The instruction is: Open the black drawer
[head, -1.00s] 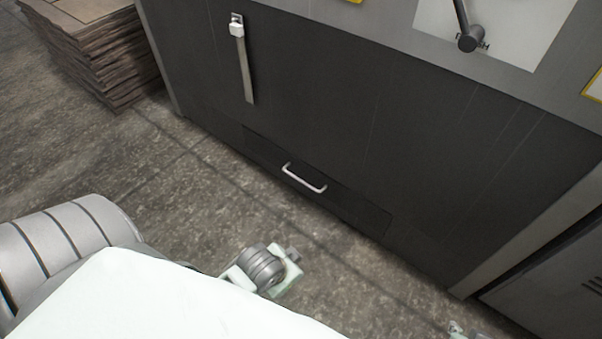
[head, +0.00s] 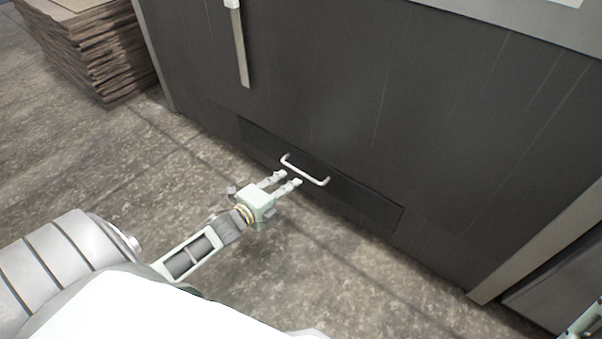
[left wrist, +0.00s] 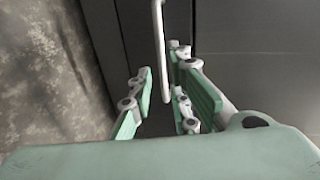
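The black drawer (head: 355,200) is set low in a large dark panel and looks closed, its front level with the panel. Its white bar handle (head: 305,171) runs across the front. My left gripper (head: 288,180) is open, just in front of the handle, with its fingertips pointing at it. In the left wrist view the handle (left wrist: 160,50) shows between the spread green fingers (left wrist: 165,95), a little nearer the right ones; I cannot tell whether they touch it. In the head view a piece of my right arm (head: 585,325) shows at the lower right edge; its gripper is not visible.
The dark panel (head: 330,75) rises above the drawer, with a grey strip handle (head: 241,50) at upper left. A stack of brown sheets (head: 90,45) stands on the floor at the far left. A grey post (head: 530,245) borders the panel on the right. The floor (head: 370,290) before the drawer is clear.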

